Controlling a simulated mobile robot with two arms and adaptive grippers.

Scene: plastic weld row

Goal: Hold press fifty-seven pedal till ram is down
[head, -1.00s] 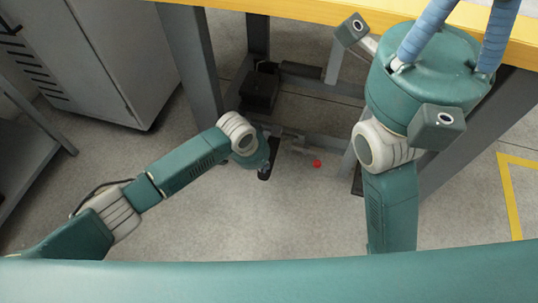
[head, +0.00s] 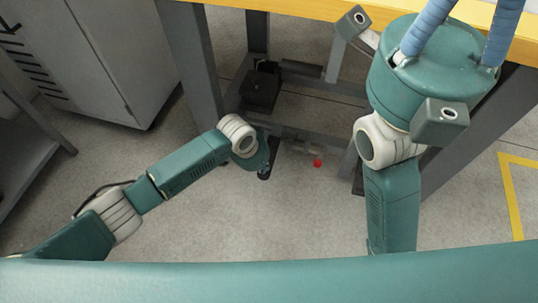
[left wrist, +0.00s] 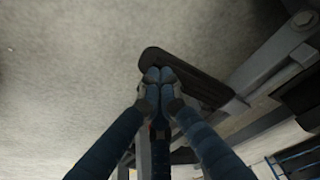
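A black pedal bar with a rounded end (left wrist: 205,88) shows in the left wrist view, joined to a grey metal frame. In the head view its dark end (head: 264,172) sticks out from under my left wrist. My left gripper (left wrist: 160,75) has its blue fingers together at the tips, with nothing seen between them. The tips lie over the pedal's rounded end; touch is hard to tell. In the head view my left wrist hides most of this gripper. My right gripper's body and blue fingers (head: 428,30) are at the upper right; its tips are out of frame. No ram shows.
A bench with a yellow edge (head: 290,9) and grey legs (head: 193,65) stands ahead. Under it are a black box-like unit (head: 260,92), grey crossbars and a small red knob (head: 317,163). A grey cabinet (head: 85,60) stands left. The floor in front is clear.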

